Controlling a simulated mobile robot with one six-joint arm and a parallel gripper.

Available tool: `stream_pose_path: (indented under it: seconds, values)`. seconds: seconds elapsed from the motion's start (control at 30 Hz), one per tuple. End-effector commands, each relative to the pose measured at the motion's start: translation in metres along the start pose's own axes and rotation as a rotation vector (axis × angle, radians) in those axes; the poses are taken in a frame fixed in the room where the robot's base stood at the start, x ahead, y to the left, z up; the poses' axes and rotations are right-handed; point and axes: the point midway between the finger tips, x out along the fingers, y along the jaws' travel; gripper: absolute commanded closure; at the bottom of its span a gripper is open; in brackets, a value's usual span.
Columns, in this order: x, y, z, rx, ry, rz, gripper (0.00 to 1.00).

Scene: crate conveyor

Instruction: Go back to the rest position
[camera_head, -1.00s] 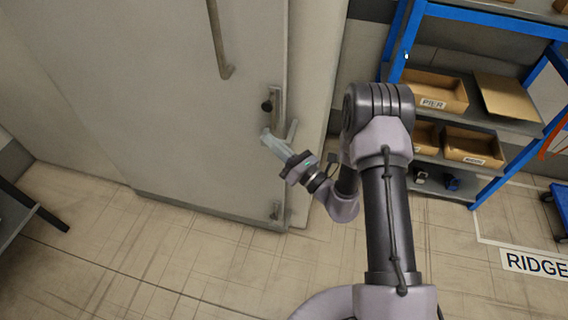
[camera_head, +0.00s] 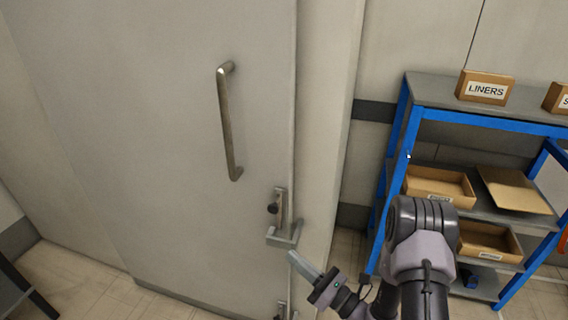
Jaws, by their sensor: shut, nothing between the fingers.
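My gripper (camera_head: 302,264) is at the lower middle of the view, shut and empty. Its tip is just below and to the right of the lever handle (camera_head: 284,236) on the grey door (camera_head: 170,160). In this view a small gap seems to lie between the tip and the lever, but the depth is hard to tell. The door looks closed against its frame. My arm bends down from the right, and its lower part is cut off by the bottom edge.
A long bar handle (camera_head: 229,125) stands out from the door above the lever. A blue-framed shelf (camera_head: 470,120) with cardboard boxes, one the LINERS box (camera_head: 485,88), stands at the right. A dark table (camera_head: 22,290) shows at the lower left. Some tiled floor is bare.

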Motion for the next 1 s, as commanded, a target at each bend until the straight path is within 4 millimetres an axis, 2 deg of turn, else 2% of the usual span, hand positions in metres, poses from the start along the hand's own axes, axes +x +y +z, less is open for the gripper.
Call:
stream_pose_path:
  seconds: [0.07,0.1,0.17,0.2,0.27,0.3,0.37,0.43,0.5,0.6,0.7,0.8,1.0]
  values:
    - [0.02,0.041,0.029,-0.076,0.045,0.164,1.0]
    - [0.029,0.076,0.045,-0.137,0.093,0.293,1.0]
    - [0.031,0.137,0.065,-0.263,0.197,0.512,1.0]
    - [0.024,0.173,0.073,-0.357,0.277,0.646,1.0]
    - [0.003,0.217,0.077,-0.518,0.408,0.826,1.0]
    - [-0.015,0.238,0.078,-0.638,0.501,0.929,1.0]
    - [-0.044,0.257,0.079,-0.836,0.647,1.053,1.0]
    - [-0.078,0.262,0.082,-1.093,0.822,1.151,1.0]
    - [-0.105,0.253,0.093,-1.364,0.986,1.192,1.0]
    - [-0.128,0.234,0.119,-1.711,1.168,1.164,1.0]
    - [-0.137,0.221,0.146,-1.956,1.277,1.096,1.0]
    - [-0.14,0.216,0.162,-2.076,1.325,1.047,1.0]
    - [-0.14,0.215,0.166,-2.101,1.337,1.037,1.0]
